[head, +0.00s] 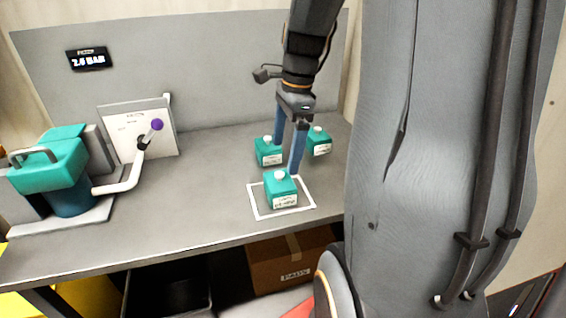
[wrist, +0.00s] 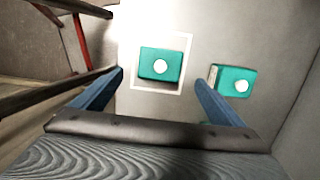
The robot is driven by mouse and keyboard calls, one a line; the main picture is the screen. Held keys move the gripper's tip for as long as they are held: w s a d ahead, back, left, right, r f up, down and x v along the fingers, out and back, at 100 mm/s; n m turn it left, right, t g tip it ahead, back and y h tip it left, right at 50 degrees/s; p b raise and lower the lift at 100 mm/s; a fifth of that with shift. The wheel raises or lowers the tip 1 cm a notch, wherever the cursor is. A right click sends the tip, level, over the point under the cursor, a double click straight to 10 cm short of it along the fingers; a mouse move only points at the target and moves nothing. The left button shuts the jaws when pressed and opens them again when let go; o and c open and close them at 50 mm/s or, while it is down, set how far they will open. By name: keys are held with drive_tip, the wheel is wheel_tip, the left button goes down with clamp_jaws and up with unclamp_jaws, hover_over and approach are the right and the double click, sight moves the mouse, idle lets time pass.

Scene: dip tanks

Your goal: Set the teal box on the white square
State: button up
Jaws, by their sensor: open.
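A teal box (head: 281,190) with a white cap and a white label stands upright inside the white square (head: 254,208), a white outline on the bench. In the wrist view this box (wrist: 147,66) sits within the outline (wrist: 186,50). Two similar teal boxes stand behind it, one at the back left (head: 266,146) and one at the back right (head: 319,136). One of these also shows at the right of the wrist view (wrist: 224,84). My gripper (head: 287,158) is open and empty, its blue fingers pointing down just above and behind the box on the square.
A teal and blue machine (head: 48,172) with a white pipe stands on the left of the grey bench (head: 190,205). A white panel (head: 125,130) with a purple knob (head: 157,125) is behind it. The bench between machine and square is clear. A cardboard box (head: 280,265) is below.

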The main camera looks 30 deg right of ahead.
drive_tip(key=s+a+f+n, duration=0.2)
drive_tip(key=a+n, duration=0.2)
drive_tip(key=n, duration=0.2)
drive_tip(key=s+a+f+n+h, duration=0.1)
drive_tip(key=s+a+f+n, duration=0.1)
drive_tip(key=a+n, duration=0.3)
drive_tip(key=s+a+f+n, duration=0.2)
drive_tip(key=a+n, duration=0.3)
drive_tip(key=n, duration=0.4)
drive_tip(key=shift+s+f+h, duration=0.35)
drive_tip(key=shift+f+h, duration=0.05)
drive_tip(key=shift+f, duration=0.3)
drive_tip(key=shift+s+a+f+n+t, duration=0.2)
drive_tip(key=shift+s+a+n+t, duration=0.1)
drive_tip(key=shift+n, duration=0.4)
